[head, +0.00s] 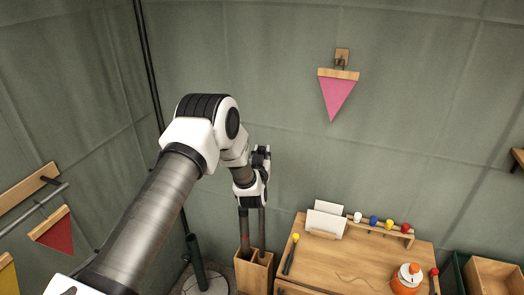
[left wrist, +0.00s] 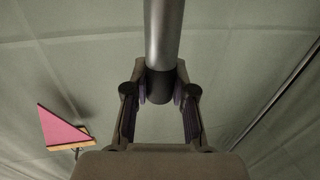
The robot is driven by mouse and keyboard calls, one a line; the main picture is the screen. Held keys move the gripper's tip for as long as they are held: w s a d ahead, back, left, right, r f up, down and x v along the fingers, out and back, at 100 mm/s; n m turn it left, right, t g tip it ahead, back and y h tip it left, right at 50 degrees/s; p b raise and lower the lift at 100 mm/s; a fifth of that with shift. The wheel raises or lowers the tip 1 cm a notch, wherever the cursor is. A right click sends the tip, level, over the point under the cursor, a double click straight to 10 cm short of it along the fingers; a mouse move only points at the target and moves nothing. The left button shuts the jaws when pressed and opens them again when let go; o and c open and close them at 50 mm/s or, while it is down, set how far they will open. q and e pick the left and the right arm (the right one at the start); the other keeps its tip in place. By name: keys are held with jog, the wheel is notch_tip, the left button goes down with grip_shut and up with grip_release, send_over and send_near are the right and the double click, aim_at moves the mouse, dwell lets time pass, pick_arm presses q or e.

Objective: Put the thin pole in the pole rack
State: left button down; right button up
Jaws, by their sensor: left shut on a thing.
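My left gripper (head: 261,157) is above the pole rack, at the end of my bent left arm. In the left wrist view, the fingers (left wrist: 160,88) are closed around the dark end of a grey, round thin pole (left wrist: 161,35). In the head view this appears to be the grey pole (head: 262,228), hanging upright below the gripper. Its lower end meets the right opening of the wooden pole rack (head: 255,278); its depth inside is hidden. A darker pole (head: 244,226) with a red band stands in the left opening, its top hidden by my wrist. My right gripper is not in view.
A wooden table (head: 360,262) stands right of the rack with cards (head: 326,222), colored knobs and an orange pot (head: 407,279). A dark green post on a round base (head: 206,285) stands left of the rack. A pink pennant (head: 336,97) hangs on the wall.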

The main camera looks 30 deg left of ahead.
pick_arm(q)
jog(key=shift+w+f+b, duration=0.15)
jog(key=shift+f+b, duration=10.75)
jog(key=shift+f, duration=2.85)
jog(key=c, duration=0.9)
grip_release()
send_near(261, 213)
jog(key=shift+d+r, duration=0.15)
jog(key=shift+d, duration=0.1)
